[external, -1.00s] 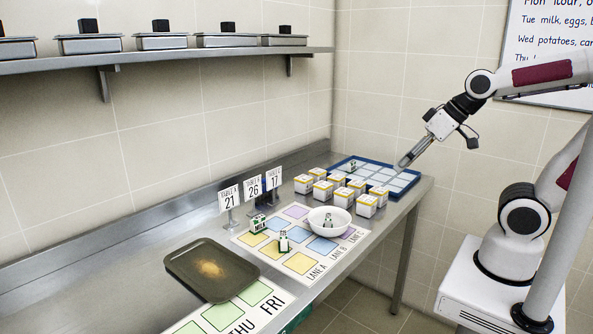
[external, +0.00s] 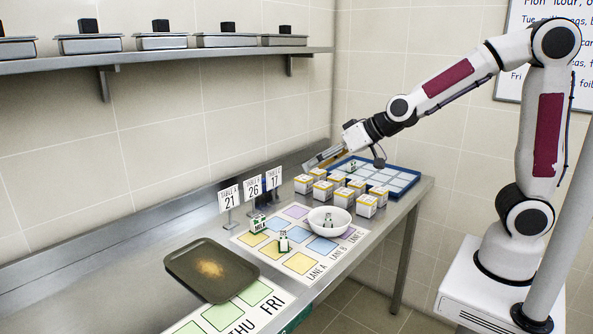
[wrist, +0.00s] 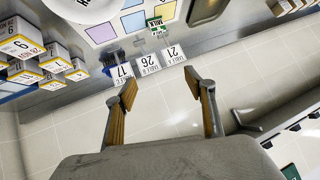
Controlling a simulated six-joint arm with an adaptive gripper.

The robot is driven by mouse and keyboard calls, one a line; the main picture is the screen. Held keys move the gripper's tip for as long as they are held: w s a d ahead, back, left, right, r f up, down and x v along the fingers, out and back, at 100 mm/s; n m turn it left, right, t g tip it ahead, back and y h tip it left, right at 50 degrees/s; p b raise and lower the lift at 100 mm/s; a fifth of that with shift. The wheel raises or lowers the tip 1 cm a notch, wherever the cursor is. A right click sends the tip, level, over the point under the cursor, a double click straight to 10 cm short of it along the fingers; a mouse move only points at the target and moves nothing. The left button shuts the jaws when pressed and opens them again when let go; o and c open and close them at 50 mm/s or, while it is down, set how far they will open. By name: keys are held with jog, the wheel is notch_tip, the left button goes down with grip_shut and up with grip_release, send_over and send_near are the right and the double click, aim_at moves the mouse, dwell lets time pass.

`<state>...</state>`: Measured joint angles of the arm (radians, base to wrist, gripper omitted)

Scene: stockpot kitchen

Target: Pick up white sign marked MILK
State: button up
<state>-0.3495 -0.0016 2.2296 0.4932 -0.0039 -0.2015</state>
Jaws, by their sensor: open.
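The small white sign marked MILK (external: 258,226), with green on it, stands on the lane mat (external: 240,237) by a yellow square, just in front of the table number signs. It also shows near the top middle of the wrist view (wrist: 157,29). My gripper (external: 308,164) is open and empty. It is in the air behind the white boxes, well above the counter and to the right of the MILK sign. In the wrist view the spread fingers (wrist: 161,83) point toward the number signs, with the MILK sign beyond them.
Number signs 21 (external: 229,198), 26 (external: 253,188) and 17 (external: 274,180) stand on posts behind the mat. Several white boxes (external: 366,206), a blue tray (external: 405,190) and a dark tray (external: 190,280) take up counter space.

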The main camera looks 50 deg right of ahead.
jog(key=w+a+f+t+h, duration=0.1)
jog(key=w+a+f+t, duration=0.1)
jog(key=w+a+f, duration=0.5)
jog(key=m+t+h, duration=0.1)
jog(key=h, duration=0.2)
send_near(260, 219)
jog(key=w, duration=0.3)
jog(key=shift+w+a+f, duration=0.1)
jog(key=shift+a+f, duration=0.05)
jog(key=shift+a, duration=0.25)
jog(key=shift+f+t+h, duration=0.3)
jog(key=shift+f+t, duration=0.1)
jog(key=shift+f, duration=0.15)
jog(key=shift+x, duration=1.25)
jog(key=shift+w+f, duration=0.1)
jog(key=shift+d+x, duration=0.15)
jog(key=shift+x, duration=1.1)
jog(key=shift+d+x, duration=0.15)
jog(key=shift+x, duration=1.05)
jog(key=shift+f, duration=0.15)
jog(key=c, duration=1.2)
